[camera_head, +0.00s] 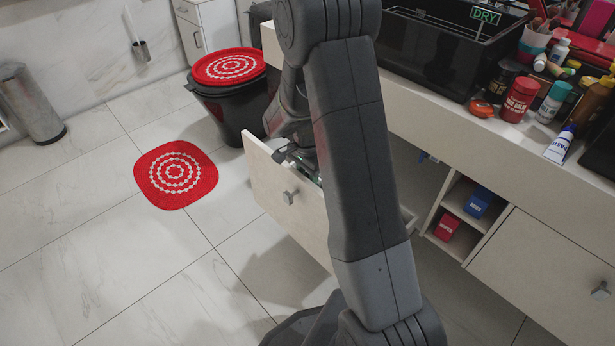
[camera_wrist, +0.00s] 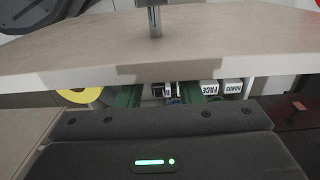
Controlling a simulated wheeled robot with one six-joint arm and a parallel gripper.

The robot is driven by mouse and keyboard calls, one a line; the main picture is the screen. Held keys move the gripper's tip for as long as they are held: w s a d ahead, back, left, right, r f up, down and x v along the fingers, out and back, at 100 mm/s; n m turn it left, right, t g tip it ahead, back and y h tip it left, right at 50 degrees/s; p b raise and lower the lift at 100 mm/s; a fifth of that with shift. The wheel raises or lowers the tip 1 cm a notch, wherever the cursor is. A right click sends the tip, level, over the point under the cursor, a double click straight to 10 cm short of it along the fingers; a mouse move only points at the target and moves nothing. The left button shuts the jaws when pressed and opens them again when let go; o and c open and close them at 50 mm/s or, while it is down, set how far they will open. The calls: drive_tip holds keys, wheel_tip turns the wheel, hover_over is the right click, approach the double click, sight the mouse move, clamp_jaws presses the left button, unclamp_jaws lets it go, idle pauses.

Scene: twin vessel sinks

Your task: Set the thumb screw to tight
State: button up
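My gripper (camera_wrist: 160,96) reaches into an open drawer behind its pale front (camera_wrist: 190,45). In the wrist view two green finger parts stand apart to left and right, so it looks open. A small dark and metallic item (camera_wrist: 168,91) shows between them. I cannot tell whether it is the thumb screw, or whether the fingers touch it. In the head view the drawer front (camera_head: 270,188) juts out from the counter, and my arm hides most of the drawer's inside.
In the drawer, a yellow ring-shaped item (camera_wrist: 78,96) lies left and white boxes marked FACE (camera_wrist: 209,87) and HANDS (camera_wrist: 233,86) lie right. A black bin (camera_head: 232,105) with a red cover stands beyond the drawer. Bottles (camera_head: 519,98) crowd the counter (camera_head: 460,128). The left floor is mostly clear.

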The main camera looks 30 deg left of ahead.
wheel_tip(320, 180, up, 14)
drive_tip(key=p, duration=0.3)
drive_tip(key=shift+p, duration=0.4)
drive_tip(key=shift+a+f, duration=0.1)
drive_tip(key=shift+f, duration=0.05)
wheel_tip(320, 180, down, 14)
drive_tip(key=b, duration=0.4)
drive_tip(key=shift+f, duration=0.1)
drive_tip(key=shift+b, duration=0.5)
drive_tip(key=shift+d+y+b, duration=0.2)
drive_tip(key=shift+y+b, duration=0.15)
drive_tip(key=shift+y, duration=0.15)
drive_tip(key=shift+r, duration=0.2)
drive_tip(key=shift+r+p, duration=0.2)
drive_tip(key=shift+p, duration=0.4)
